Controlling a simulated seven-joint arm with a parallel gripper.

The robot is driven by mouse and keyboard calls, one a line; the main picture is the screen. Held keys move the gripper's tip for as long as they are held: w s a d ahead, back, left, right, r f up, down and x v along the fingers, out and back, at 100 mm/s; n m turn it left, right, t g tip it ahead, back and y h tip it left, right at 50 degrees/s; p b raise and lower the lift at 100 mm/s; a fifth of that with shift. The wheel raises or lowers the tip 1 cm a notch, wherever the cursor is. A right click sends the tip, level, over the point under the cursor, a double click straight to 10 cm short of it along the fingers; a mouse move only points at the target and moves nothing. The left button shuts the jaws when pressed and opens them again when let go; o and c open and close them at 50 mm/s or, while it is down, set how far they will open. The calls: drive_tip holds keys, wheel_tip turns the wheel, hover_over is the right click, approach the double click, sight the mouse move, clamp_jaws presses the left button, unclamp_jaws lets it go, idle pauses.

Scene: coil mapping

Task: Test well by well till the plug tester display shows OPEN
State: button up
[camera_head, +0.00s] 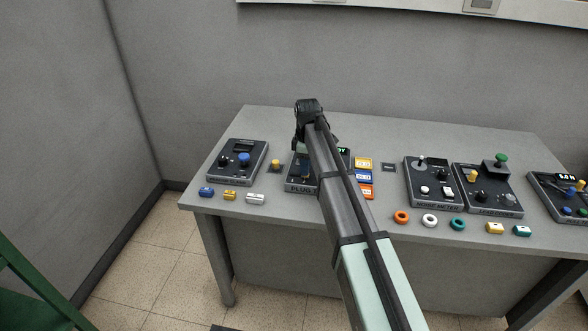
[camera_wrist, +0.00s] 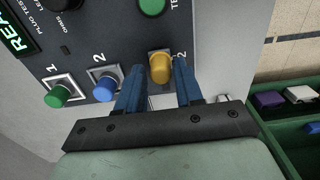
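The dark plug tester panel (camera_wrist: 95,25) fills the upper left of the wrist view. Its display (camera_wrist: 17,32) shows "REA", cut off by the frame edge. A green plug (camera_wrist: 58,96) and a blue plug (camera_wrist: 104,88) stand in square wells marked 1 and 2. A yellow plug (camera_wrist: 160,68) stands at a third square well, right of them. My gripper (camera_wrist: 160,85) has its blue fingers on either side of this yellow plug; whether they touch it is unclear. A green button (camera_wrist: 151,5) is above. In the head view my arm covers much of the tester (camera_head: 299,183).
The grey table (camera_head: 240,222) also holds another panel (camera_head: 238,160) on the left and several panels on the right. Small coloured blocks, rings (camera_head: 401,217) and cards (camera_head: 363,163) lie around them. A green compartmented box (camera_wrist: 285,128) with small blocks is at right in the wrist view.

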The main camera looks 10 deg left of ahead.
drive_tip(key=shift+o, duration=0.6)
drive_tip(key=shift+r, duration=0.1)
drive_tip(key=shift+r, duration=3.4)
